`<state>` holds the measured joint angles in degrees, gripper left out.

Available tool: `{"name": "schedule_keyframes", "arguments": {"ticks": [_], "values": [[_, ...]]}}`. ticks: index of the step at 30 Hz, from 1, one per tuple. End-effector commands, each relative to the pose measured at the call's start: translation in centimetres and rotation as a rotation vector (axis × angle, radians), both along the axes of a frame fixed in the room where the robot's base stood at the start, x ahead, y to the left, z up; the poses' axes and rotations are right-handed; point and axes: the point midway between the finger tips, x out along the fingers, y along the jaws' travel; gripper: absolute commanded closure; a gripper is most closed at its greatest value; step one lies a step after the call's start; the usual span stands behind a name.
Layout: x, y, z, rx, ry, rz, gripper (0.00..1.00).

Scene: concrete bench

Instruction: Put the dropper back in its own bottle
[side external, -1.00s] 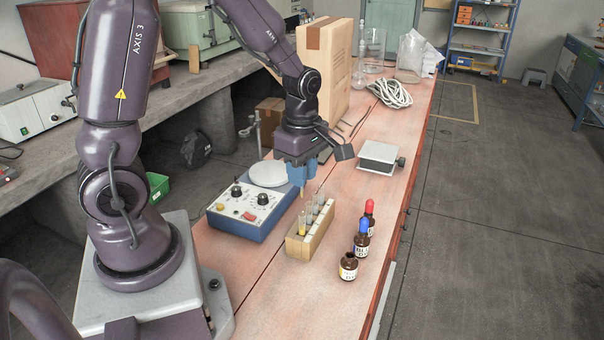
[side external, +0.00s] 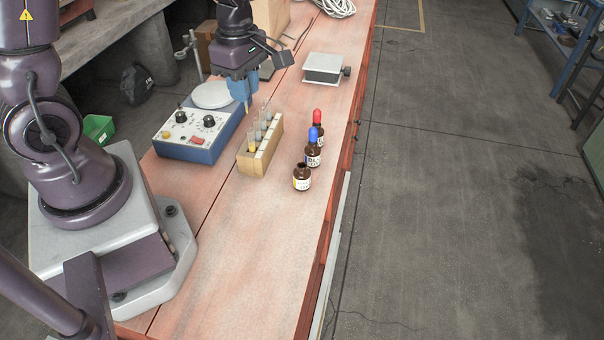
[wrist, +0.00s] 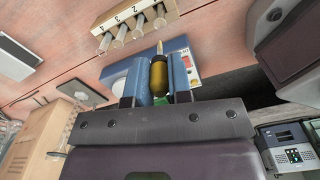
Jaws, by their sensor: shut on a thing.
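My gripper (side external: 244,92) is shut on a dropper with a dark yellow bulb (wrist: 158,76). In the wrist view the bulb sits between the blue fingers, and its pale tip points towards the tube rack. An open brown bottle (side external: 302,179) with a pale and yellow label stands in front of the rack to the right. Behind it stand a blue-capped bottle (side external: 313,154) and a red-capped bottle (side external: 319,128).
The wooden rack (side external: 258,163) holds several tubes between the gripper and the bottles. A blue control box (side external: 197,150) with a round plate lies left of it. A grey block-like device (side external: 323,68) stands behind the bottles. The near bench is clear.

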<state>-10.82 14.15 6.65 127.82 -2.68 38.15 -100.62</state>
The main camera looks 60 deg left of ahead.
Motion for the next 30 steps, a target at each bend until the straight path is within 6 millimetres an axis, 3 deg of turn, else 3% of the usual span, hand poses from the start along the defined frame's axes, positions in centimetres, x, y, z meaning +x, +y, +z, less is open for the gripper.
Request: {"name": "schedule_keyframes", "arguments": {"ticks": [8, 11, 18, 21, 30], "values": [[0.1, -0.7, -0.3, 0.000, 0.001, -0.023, 0.87], [0.7, -2.8, -1.3, -0.001, 0.004, -0.094, 0.87], [4.2, -8.9, -4.3, -0.001, 0.003, -0.387, 0.87], [5.5, -10.2, -4.9, -0.001, 0.002, -0.479, 0.87], [6.1, -10.1, -5.6, -0.001, 0.003, -0.525, 0.87]]}}
